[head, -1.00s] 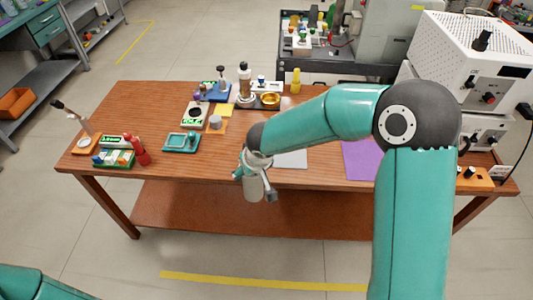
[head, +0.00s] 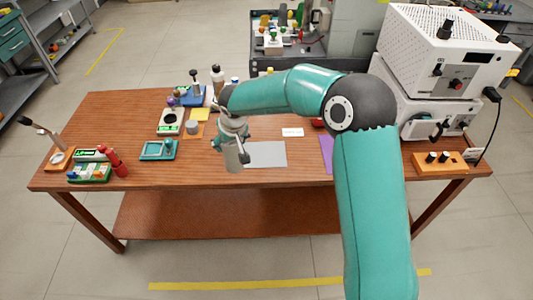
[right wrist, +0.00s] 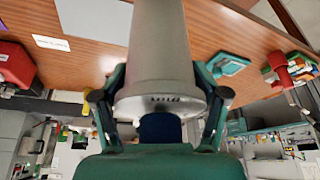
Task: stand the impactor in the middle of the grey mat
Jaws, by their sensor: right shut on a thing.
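The impactor (head: 233,160) is a grey cylinder held roughly upright by my right gripper (head: 231,138). In the head view it overlaps the left edge of the grey mat (head: 268,154); its height above the table is hard to tell. In the right wrist view the fingers of my right gripper (right wrist: 160,100) are shut around the impactor (right wrist: 158,50), near its wider rimmed end. A pale patch that looks like the grey mat (right wrist: 95,18) shows beside it. Most of the mat is bare. My left gripper is out of view.
A purple mat (head: 326,154) lies right, partly behind my arm. A white card (head: 292,132) lies behind the grey mat. The table's front edge is close.

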